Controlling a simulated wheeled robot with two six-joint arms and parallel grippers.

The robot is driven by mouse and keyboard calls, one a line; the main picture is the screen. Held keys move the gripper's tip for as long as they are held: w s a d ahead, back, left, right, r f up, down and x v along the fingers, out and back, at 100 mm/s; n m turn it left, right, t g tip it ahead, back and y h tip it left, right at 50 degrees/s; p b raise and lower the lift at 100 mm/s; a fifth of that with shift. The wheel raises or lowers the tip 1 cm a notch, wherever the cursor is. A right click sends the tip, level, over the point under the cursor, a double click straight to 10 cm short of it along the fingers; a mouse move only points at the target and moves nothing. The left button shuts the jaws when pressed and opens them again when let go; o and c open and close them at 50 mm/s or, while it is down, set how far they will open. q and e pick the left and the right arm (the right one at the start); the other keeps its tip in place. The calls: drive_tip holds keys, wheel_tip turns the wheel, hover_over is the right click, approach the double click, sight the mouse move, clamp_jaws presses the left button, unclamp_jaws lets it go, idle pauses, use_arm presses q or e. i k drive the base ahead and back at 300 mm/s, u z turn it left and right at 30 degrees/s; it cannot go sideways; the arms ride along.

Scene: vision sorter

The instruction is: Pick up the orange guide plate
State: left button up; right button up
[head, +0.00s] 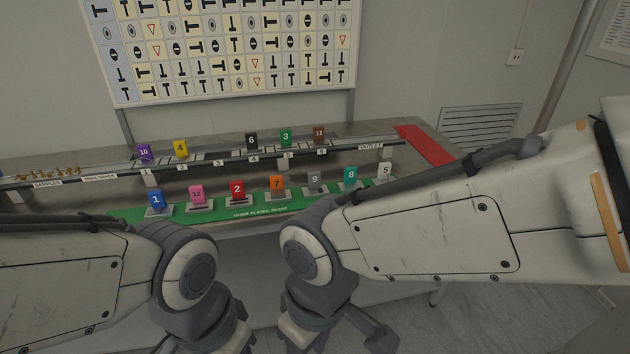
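The orange guide plate (277,184), marked 7, stands upright in a holder on the green strip at the front of the bench. It is between the red plate 2 (237,189) and the grey plate 9 (314,179). My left gripper (208,338) and my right gripper (338,338) are at the bottom edge, in front of and below the bench edge, apart from the plates. Their fingertips are cut off by the frame, so I cannot see whether they are open or what is between them.
Blue 1 (156,199), pink 12 (197,194), teal 8 (351,176) and white 5 (386,171) stand in the same row. Behind is a raised track (218,163) with more numbered plates. A red area (425,146) lies at the bench's right end.

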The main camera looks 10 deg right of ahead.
sight(278, 194)
drive_tip(key=z, duration=0.15)
drive_tip(key=k, duration=0.4)
drive_tip(key=u, duration=0.7)
drive_tip(key=i, duration=1.65)
drive_tip(key=z, duration=0.6)
